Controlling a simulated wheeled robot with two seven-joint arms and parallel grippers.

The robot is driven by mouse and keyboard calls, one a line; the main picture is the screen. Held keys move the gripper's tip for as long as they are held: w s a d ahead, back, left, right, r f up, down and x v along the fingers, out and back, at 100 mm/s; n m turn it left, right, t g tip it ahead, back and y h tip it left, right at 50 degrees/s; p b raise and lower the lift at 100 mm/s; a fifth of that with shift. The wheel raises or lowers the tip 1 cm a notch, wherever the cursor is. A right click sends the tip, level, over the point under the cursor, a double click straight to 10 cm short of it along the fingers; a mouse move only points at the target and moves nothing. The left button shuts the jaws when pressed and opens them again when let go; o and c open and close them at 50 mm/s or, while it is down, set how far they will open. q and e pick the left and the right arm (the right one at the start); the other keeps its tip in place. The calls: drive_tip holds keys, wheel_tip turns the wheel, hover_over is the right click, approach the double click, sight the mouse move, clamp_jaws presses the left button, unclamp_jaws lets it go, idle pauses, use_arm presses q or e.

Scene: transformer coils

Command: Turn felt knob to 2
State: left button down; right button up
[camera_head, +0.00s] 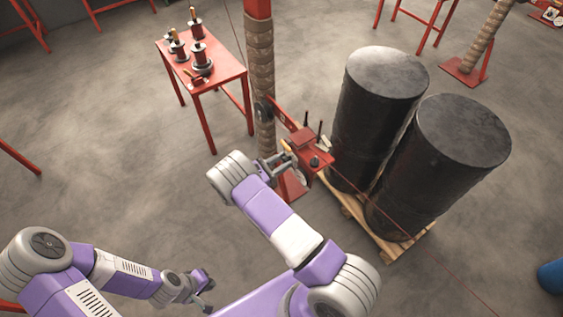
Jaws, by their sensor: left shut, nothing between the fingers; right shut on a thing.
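My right gripper (288,160) is at the near left side of a red fixture (318,152) on the wrapped post. It is shut on a small part there, which looks like the felt knob; the fingers largely hide it, and its number marks are too small to read. A small yellowish piece (286,146) shows just above the fingers. A dark round knob (315,162) sits on the fixture's face, to the right of the gripper. My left gripper (207,283) is shut and empty, low in the view over the floor, far from the fixture.
The wrapped post (261,85) rises behind the fixture. Two black drums (463,135) stand on a wooden pallet (385,238) close to its right. A red table (222,72) with several coils stands at the back left. A thin red line crosses the floor at right.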

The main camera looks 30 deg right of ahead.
drive_tip(key=m+b, duration=0.2)
drive_tip(key=m, duration=0.2)
drive_tip(key=m+b, duration=0.3)
drive_tip(key=m, duration=0.2)
drive_tip(key=shift+s+f+m, duration=0.15)
drive_tip(key=shift+m, duration=0.15)
drive_tip(key=m+b, duration=0.3)
drive_tip(key=m, duration=0.2)
drive_tip(key=shift+m+b, duration=1.15)
drive_tip(key=shift+m, duration=1.25)
drive_tip(key=o, duration=1)
